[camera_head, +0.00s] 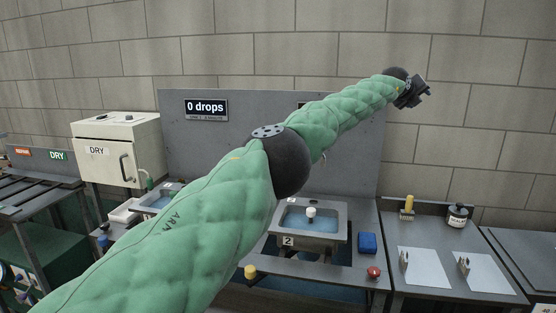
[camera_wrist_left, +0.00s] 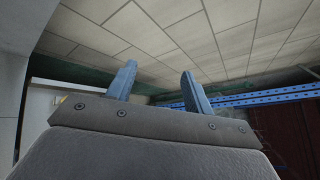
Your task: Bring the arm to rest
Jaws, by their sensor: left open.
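My left arm (camera_head: 190,230), in a quilted green sleeve with a dark elbow joint, crosses the head view from the lower left to the upper right. It is stretched out and raised above the bench. My left gripper (camera_head: 420,92) is at the arm's far end, high in front of the block wall and clear of the things below. My right gripper is in neither view.
Below the arm is a sink (camera_head: 325,228) marked 2, with a blue block (camera_head: 367,243) and a red knob (camera_head: 374,272) beside it. A cream cabinet (camera_head: 118,150) marked DRY stands left. A dark bottle (camera_head: 457,216) and white sheets (camera_head: 424,268) are on the right bench.

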